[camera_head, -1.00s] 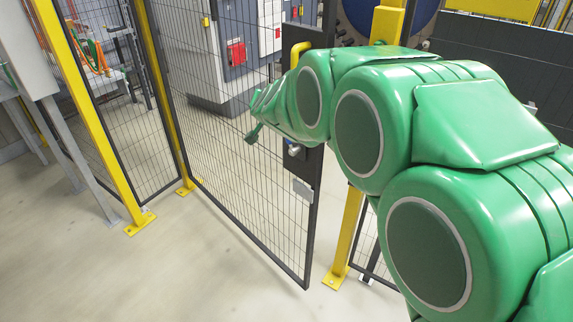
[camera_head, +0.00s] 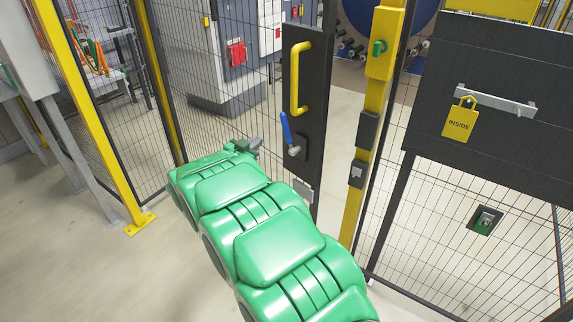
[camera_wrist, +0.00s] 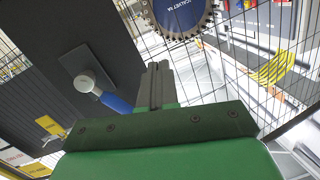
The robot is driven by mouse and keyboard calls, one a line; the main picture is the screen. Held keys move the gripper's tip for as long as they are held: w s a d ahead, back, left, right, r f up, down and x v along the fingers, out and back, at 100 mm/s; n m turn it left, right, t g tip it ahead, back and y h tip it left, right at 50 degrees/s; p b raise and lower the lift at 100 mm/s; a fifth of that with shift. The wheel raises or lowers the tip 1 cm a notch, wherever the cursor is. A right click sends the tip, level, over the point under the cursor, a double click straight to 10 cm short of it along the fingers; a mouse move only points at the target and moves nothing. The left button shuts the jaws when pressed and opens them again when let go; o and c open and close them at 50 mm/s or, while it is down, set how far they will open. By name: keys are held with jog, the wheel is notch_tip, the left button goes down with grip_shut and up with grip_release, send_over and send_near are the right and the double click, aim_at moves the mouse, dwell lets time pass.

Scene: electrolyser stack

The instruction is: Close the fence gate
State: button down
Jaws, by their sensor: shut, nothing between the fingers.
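The fence gate is a dark mesh panel (camera_head: 222,112) with a black lock plate (camera_head: 312,95) along its free edge. A yellow pull handle (camera_head: 299,78) and a blue lever (camera_head: 286,128) on a round grey hub sit on the plate. The gate stands ajar, with a gap between its edge and the yellow post (camera_head: 365,130). My gripper (camera_head: 248,146) is shut and empty, left of the blue lever and in front of the mesh. In the wrist view my gripper (camera_wrist: 157,78) points up beside the blue lever (camera_wrist: 116,103), apart from it. My arm hides the gate's lower part.
The post carries a green switch (camera_head: 378,47) and black boxes (camera_head: 366,130). Grey cabinets (camera_head: 225,50) stand behind the mesh. The floor (camera_head: 90,265) at left is clear.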

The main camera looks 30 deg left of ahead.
jog(key=s+d+f+m+t+h, duration=0.1)
jog(key=s+d+f+h, duration=0.4)
jog(key=f, duration=0.4)
send_near(293, 160)
jog(key=shift+h, duration=0.4)
jog(key=x, duration=0.6)
jog(key=shift+w, duration=0.4)
jog(key=w+d+n+y, duration=0.1)
jog(key=w+d+y, duration=0.1)
jog(key=w, duration=2)
jog(key=shift+w+n+y, duration=0.3)
jog(key=shift+w+y, duration=0.05)
jog(key=shift+y, duration=0.25)
